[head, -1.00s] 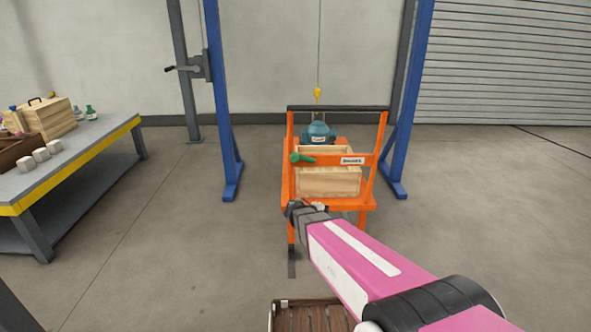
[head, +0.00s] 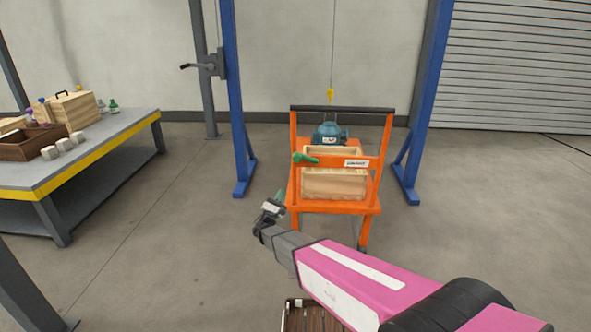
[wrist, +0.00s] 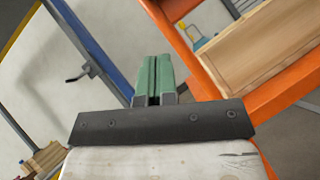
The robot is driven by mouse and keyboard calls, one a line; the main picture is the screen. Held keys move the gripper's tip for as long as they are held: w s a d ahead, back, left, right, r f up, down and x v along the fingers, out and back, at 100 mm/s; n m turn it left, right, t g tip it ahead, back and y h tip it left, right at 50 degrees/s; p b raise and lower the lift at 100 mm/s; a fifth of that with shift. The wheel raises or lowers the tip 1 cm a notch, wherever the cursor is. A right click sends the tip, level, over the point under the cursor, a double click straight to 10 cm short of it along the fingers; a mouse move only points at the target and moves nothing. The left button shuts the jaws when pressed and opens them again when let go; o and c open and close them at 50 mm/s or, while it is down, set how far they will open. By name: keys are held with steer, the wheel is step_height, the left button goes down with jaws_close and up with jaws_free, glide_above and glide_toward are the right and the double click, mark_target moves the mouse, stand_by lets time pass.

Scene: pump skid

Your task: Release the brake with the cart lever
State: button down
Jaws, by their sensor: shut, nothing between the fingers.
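The orange cart (head: 374,209) stands ahead of me, with a dark push bar across its top. The short green cart lever (head: 307,158) is at the left of its crossbar, lying almost level, with its thick end left. My gripper (head: 279,194) is left of the cart, lower in the picture than the lever and apart from it. Its green fingers are together and empty; they also show in the wrist view (wrist: 154,80). The lever cannot be made out in the wrist view, where the orange frame (wrist: 190,60) passes to the right of the fingers.
The cart carries a wooden crate (head: 334,184). A teal machine (head: 327,133) sits behind it under a yellow hook (head: 331,95). Blue posts (head: 238,110) flank the cart. A workbench (head: 100,155) with boxes and blocks stands left. Floor between bench and cart is clear.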

steer(key=shift+a+n+t+y, duration=0.3)
steer(key=shift+a+y, duration=0.05)
steer(key=shift+y, duration=0.05)
glide_toward(306, 160)
steer(key=w+a+r, duration=0.2)
steer(key=w+a, duration=0.1)
steer(key=a, duration=0.1)
steer(key=shift+w+d+r, duration=0.25)
steer(key=shift+d+r, duration=0.35)
steer(key=shift+r, duration=0.3)
steer(key=shift+r, duration=0.1)
